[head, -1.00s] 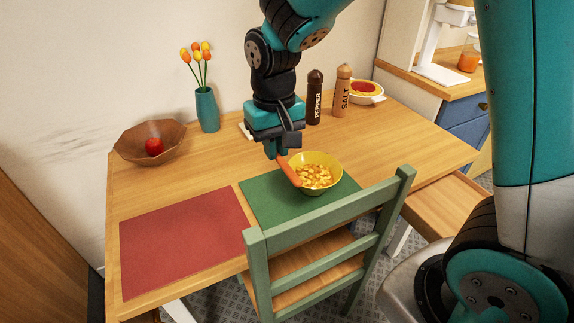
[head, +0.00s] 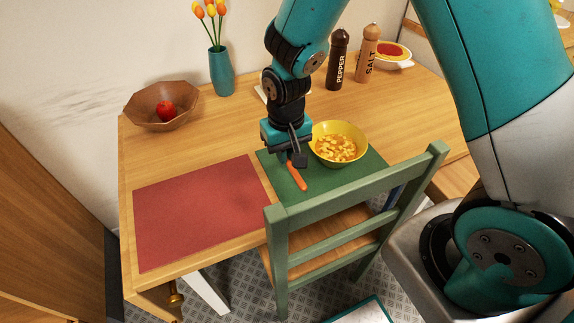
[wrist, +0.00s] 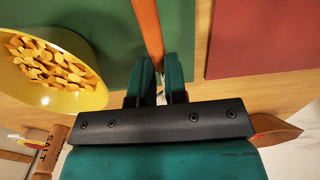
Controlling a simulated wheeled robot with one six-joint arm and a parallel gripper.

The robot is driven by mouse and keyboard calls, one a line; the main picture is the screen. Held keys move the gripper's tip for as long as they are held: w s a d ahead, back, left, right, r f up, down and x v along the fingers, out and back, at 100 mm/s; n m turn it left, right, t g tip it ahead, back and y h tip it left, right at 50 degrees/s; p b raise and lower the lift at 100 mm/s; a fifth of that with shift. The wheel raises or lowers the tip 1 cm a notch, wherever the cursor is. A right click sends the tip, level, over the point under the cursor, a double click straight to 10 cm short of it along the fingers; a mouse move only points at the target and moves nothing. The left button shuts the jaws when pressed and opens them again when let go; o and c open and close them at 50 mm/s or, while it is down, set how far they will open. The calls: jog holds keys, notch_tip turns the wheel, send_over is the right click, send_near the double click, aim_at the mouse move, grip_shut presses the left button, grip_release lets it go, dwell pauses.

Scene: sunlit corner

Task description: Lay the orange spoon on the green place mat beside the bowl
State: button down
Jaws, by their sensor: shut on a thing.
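The orange spoon (head: 297,176) is held in my gripper (head: 291,162), which is shut on it. In the wrist view the spoon (wrist: 147,35) runs up from between the two fingers (wrist: 155,85) and out of the top of the picture. The spoon and gripper are over the left part of the green place mat (head: 324,183), left of the yellow bowl (head: 347,157). The bowl, full of yellow-orange pieces, stands on the mat's back part. I cannot tell whether the spoon touches the mat.
A green chair (head: 345,186) stands at the front, its back in front of the mat. A red place mat (head: 200,215) lies to the left. Pepper (head: 338,60) and salt (head: 366,54) mills stand behind the bowl. A teal vase (head: 221,73) and a wooden bowl with an apple (head: 166,111) are further left.

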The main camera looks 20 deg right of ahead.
aim_at(286, 174)
jog(key=shift+f, duration=2.3)
jog(key=shift+f, duration=0.15)
jog(key=c, duration=1.2)
grip_release()
jog(key=shift+o, duration=0.2)
notch_tip(286, 174, up, 12)
jog(key=shift+r, duration=0.1)
jog(key=s+a+r+n+y, duration=0.2)
jog(key=s+r+n, duration=0.1)
jog(key=s+r, duration=0.4)
jog(key=s+a+r+n+y, duration=0.2)
jog(key=s+r+n, duration=0.2)
jog(key=s+r, duration=0.3)
jog(key=s, duration=0.4)
jog(key=shift+s+a+r, duration=0.25)
jog(key=shift+s+r, duration=0.05)
jog(key=shift+r, duration=0.05)
